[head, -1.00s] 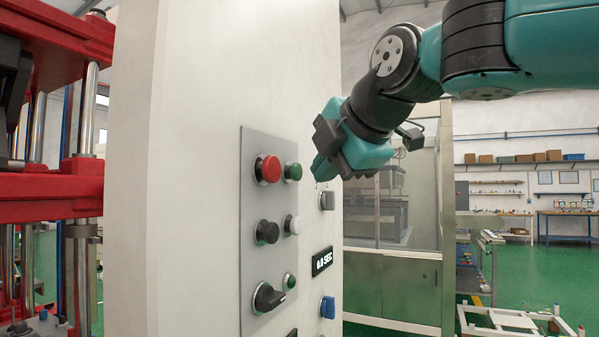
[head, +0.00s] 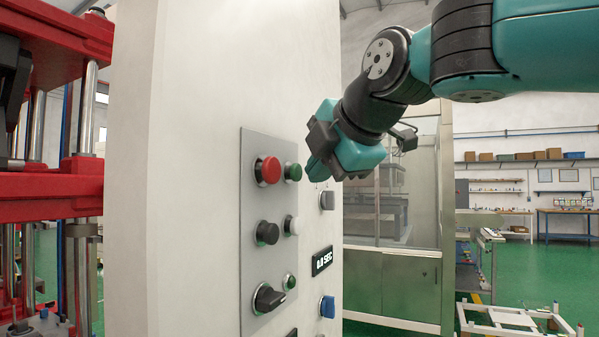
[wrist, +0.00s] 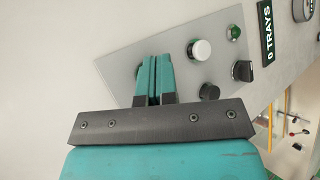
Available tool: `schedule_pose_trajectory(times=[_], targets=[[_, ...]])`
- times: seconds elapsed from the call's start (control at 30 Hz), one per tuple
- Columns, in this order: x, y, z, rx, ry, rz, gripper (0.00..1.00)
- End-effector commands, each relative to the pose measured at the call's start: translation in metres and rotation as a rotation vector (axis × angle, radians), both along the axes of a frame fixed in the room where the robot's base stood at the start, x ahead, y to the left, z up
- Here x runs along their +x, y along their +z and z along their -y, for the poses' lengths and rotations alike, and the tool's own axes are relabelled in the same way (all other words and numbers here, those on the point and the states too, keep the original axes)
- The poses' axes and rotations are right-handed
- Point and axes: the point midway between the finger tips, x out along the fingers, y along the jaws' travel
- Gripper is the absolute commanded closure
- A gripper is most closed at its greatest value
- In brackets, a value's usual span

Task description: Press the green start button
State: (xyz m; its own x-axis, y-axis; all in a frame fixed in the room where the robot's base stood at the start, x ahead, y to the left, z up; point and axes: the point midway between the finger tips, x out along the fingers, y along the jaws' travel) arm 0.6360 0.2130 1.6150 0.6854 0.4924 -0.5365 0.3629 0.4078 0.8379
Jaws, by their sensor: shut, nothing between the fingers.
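The green button (head: 292,172) is at the top right of the grey control panel (head: 256,195), beside a large red button (head: 268,170). A smaller green button or lamp (head: 290,282) sits low on the panel; it also shows in the wrist view (wrist: 233,32). My gripper (head: 314,170) is just right of the upper green button in the head view; I cannot tell whether they touch. In the wrist view my gripper's fingers (wrist: 155,80) are together, empty and over the panel.
A white button (head: 291,225), a black button (head: 267,233) and a black selector knob (head: 269,298) lie below on the panel. Right of it are a display (head: 322,261) and a blue switch (head: 327,307). A red press frame (head: 60,190) stands at left.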

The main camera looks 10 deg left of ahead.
Motion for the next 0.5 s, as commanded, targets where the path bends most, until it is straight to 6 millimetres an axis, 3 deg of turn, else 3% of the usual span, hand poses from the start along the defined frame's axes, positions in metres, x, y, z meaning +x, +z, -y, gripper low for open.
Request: schedule_pose_trajectory(times=[0.5], targets=[[0.0020,0.0005,-0.0059,0.000,0.000,0.000,1.00]])
